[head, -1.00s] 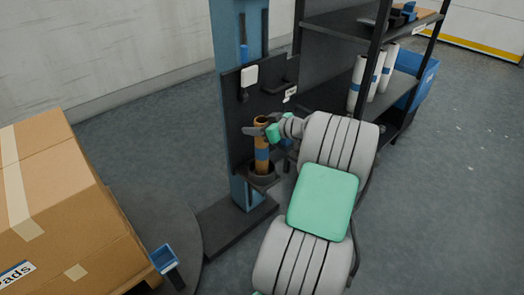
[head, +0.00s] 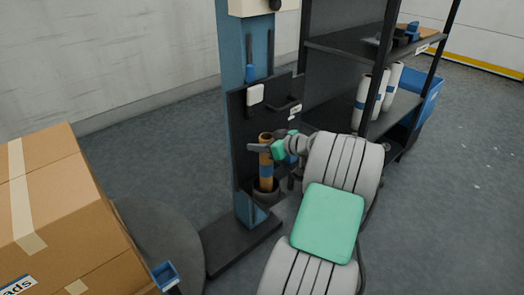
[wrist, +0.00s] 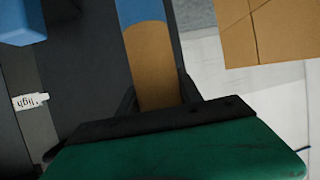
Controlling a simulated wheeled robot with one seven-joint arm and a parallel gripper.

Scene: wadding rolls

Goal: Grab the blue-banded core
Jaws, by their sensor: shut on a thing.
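The blue-banded core (head: 266,161) is a brown cardboard tube with a blue band. It stands upright in a dark round holder (head: 267,197) on the front of the blue column. Its lower end is hidden inside the holder. My gripper (head: 266,148) is shut on the core near its top, above the band. In the wrist view the core (wrist: 155,65) runs between my two dark fingers (wrist: 158,95), with the blue band farther along it.
A dark panel on the blue column (head: 233,95) carries a white box (head: 255,94). White rolls (head: 361,102) with blue bands stand on the black shelf (head: 400,108) at the right, near a blue bin (head: 428,95). A large carton (head: 60,215) stands at the left.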

